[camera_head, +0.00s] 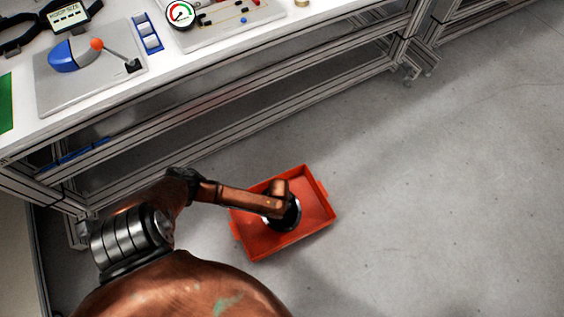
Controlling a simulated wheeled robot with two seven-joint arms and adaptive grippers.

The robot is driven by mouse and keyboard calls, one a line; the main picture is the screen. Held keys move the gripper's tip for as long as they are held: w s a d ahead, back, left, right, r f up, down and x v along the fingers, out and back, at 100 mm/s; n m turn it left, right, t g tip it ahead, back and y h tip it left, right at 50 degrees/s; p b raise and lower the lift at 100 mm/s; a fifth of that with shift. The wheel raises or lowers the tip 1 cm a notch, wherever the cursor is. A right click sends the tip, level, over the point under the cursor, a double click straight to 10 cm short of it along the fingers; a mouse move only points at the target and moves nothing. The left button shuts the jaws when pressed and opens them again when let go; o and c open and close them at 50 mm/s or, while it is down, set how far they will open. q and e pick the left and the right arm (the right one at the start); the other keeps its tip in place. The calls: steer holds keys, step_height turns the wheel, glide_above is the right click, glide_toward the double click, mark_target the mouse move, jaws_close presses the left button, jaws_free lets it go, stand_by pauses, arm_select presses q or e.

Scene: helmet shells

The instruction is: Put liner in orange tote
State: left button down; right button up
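The orange tote (263,243) lies open side up on the grey floor, below the middle of the picture. My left arm reaches over it from the left. Its wrist is over the tote, ending in a dark round part (290,217) seen from above. The wrist hides its fingers and part of the tote's floor, so I cannot see whether they hold anything. I cannot make out a liner in this view. My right gripper is not in view.
A white-topped workbench (110,100) on a metal frame runs across the top left. On it are a grey plate with a blue part and orange-knobbed lever (97,45), a dial gauge (181,13) and a small display (66,16). The floor to the right is clear.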

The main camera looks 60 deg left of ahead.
arm_select(q)
steer(key=shift+r, duration=0.1)
steer(key=shift+f, duration=0.2)
steer(key=c, duration=2)
jaws_free()
steer(key=shift+r, duration=0.1)
